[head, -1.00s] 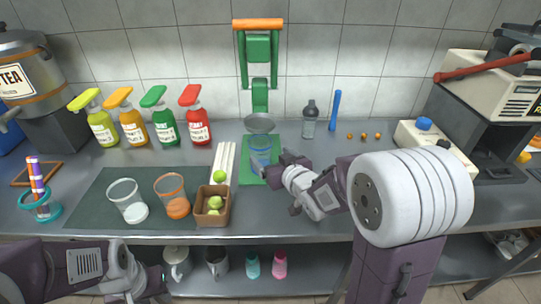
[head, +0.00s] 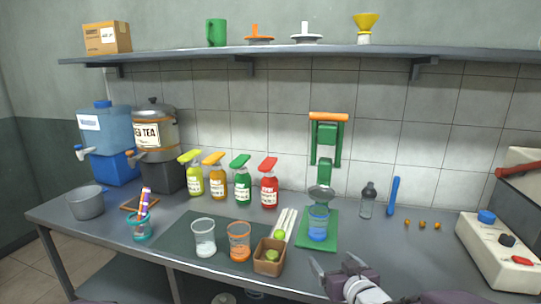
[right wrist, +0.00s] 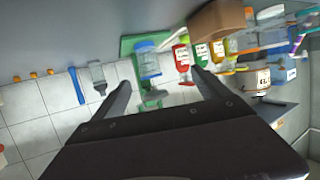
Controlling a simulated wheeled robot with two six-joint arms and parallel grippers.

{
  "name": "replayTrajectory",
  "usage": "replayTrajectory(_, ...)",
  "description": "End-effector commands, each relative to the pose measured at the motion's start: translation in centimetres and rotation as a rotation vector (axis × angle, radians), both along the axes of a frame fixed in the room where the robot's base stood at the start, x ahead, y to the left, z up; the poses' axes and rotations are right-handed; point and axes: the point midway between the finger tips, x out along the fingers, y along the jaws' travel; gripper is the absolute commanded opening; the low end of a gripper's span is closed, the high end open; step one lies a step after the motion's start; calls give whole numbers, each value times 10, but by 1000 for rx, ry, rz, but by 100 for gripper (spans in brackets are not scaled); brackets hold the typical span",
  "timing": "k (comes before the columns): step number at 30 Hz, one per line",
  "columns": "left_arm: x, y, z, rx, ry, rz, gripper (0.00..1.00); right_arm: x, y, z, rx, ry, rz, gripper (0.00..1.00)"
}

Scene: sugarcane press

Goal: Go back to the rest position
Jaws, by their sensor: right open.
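A clear cup with a blue band (head: 318,224) stands on the press's green base, apart from the gripper. My left gripper does not show in the head view.
A white machine (head: 497,245) is at the right. A shelf (head: 270,51) runs above.

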Motion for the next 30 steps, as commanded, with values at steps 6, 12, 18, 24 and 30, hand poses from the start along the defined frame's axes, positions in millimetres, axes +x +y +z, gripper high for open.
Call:
replayTrajectory(6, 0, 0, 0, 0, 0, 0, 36, -25, -5, -44, -18, 209, -52, 86)
replayTrajectory(12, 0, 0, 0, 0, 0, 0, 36, -70, -12, -95, -37, 484, -105, 86)
replayTrajectory(18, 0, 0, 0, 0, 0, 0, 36, -140, -16, -139, -46, 811, -144, 86)
replayTrajectory(24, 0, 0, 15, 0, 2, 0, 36, -218, -13, -146, -60, 1142, -131, 86)
replayTrajectory(30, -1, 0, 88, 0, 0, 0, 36, -217, -13, -73, -59, 1132, -133, 86)
